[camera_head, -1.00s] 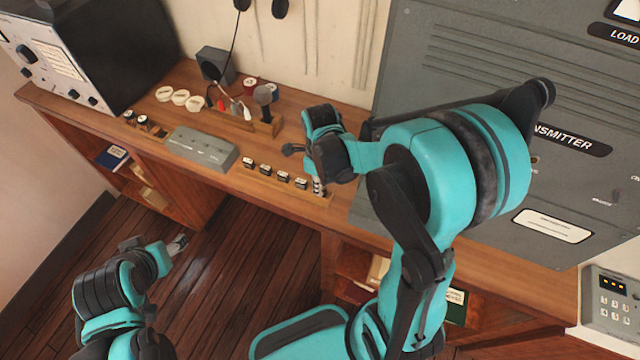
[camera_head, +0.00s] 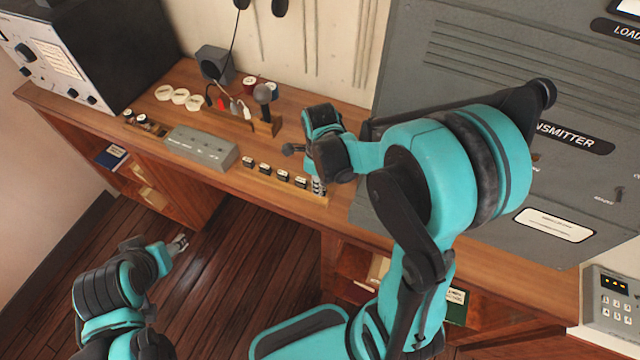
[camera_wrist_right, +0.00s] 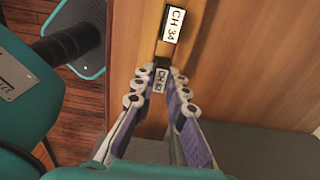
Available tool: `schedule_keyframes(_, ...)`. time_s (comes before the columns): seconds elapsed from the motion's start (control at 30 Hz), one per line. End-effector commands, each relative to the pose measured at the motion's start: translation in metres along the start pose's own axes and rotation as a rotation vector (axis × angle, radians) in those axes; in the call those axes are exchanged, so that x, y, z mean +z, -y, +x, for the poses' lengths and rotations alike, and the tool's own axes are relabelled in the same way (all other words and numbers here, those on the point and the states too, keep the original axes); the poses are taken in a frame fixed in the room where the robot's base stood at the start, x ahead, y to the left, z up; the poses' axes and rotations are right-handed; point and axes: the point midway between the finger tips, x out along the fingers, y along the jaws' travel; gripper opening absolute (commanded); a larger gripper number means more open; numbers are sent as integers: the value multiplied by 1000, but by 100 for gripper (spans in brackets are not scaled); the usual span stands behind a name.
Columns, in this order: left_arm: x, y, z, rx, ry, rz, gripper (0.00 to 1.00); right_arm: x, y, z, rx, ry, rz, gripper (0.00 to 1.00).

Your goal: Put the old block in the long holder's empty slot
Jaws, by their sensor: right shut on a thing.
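The long wooden holder (camera_head: 262,177) lies along the front of the desk, with several black blocks with white labels standing in it. My right gripper (camera_head: 318,187) is at the holder's right end, fingers pointing down. In the wrist view my right gripper (camera_wrist_right: 161,84) is shut on a dark block (camera_wrist_right: 160,79) with a white label that seems to read CH 82. A block labelled CH 34 (camera_wrist_right: 171,24) stands just beyond it in the row. Whether the held block is fully seated is hidden by the fingers. My left gripper (camera_head: 179,243) hangs low before the desk, away from the holders.
A short holder (camera_head: 152,128) with small blocks sits at the desk's left. A grey box (camera_head: 201,147) lies between the two holders. A tool rack (camera_head: 262,128) stands behind, near white discs (camera_head: 180,96). The grey transmitter cabinet (camera_head: 570,180) rises at the right.

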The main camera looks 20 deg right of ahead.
Motion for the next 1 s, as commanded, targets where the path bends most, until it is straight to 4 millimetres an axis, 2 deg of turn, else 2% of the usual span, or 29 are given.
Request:
schedule_keyframes(0.47,1,0,1,0,0,0,57,0,0,1,0,0,0,0)
schedule_keyframes(0.5,1,0,1,0,0,0,57,0,0,1,0,0,0,21)
schedule_keyframes(0.57,1,0,1,0,0,0,57,0,0,1,0,0,0,37)
schedule_keyframes(0.87,1,0,1,0,0,0,57,0,0,0,0,0,0,37)
schedule_keyframes(1.0,1,0,1,0,0,0,57,0,0,-10,0,0,0,37)
